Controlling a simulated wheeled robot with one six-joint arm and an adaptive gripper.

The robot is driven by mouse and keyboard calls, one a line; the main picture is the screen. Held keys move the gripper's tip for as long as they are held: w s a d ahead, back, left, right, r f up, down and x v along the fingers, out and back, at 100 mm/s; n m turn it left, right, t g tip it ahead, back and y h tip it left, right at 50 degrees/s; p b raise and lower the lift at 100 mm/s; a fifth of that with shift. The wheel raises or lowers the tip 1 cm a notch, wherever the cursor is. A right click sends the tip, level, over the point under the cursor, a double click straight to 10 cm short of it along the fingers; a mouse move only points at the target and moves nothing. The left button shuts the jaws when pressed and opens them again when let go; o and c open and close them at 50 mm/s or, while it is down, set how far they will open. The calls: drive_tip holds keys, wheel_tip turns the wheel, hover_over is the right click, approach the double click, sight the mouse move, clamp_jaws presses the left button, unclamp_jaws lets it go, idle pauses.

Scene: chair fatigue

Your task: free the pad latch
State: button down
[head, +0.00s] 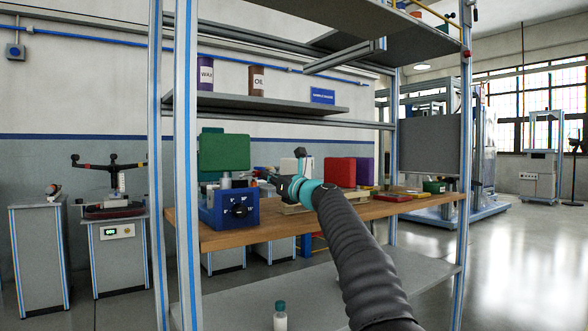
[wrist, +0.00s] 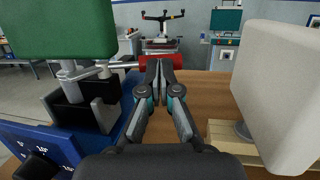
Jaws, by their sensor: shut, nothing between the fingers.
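The green pad (head: 223,151) stands on a blue fixture (head: 240,205) with a dial, on the wooden shelf. The wrist view shows the same green pad (wrist: 62,28) at upper left, on a metal post above the blue fixture (wrist: 42,142). A metal rod (wrist: 120,65) runs right from under the pad to a red grip (wrist: 164,62), which looks like the latch lever. My gripper (wrist: 160,60) is shut and empty, its fingertips overlapping the red grip in the picture; I cannot tell whether they touch. In the head view my gripper (head: 276,181) is right of the fixture.
A white pad (wrist: 277,90) on a wooden base stands close to the right of my gripper. A red pad (head: 340,172) and a purple pad (head: 364,171) stand farther right. Rack uprights (head: 185,150) and an upper shelf (head: 270,104) frame the wooden shelf (head: 400,207).

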drive_tip(key=shift+w+a+p, duration=0.1)
drive_tip(key=shift+w+p, duration=0.15)
drive_tip(key=shift+p, duration=0.05)
drive_tip(key=shift+w+f, duration=0.1)
idle(0.3)
drive_tip(key=w+b+v, duration=0.1)
drive_tip(key=b+v, duration=0.4)
drive_tip(key=v, duration=0.9)
drive_tip(key=shift+d, duration=0.5)
drive_tip(key=shift+s, duration=0.15)
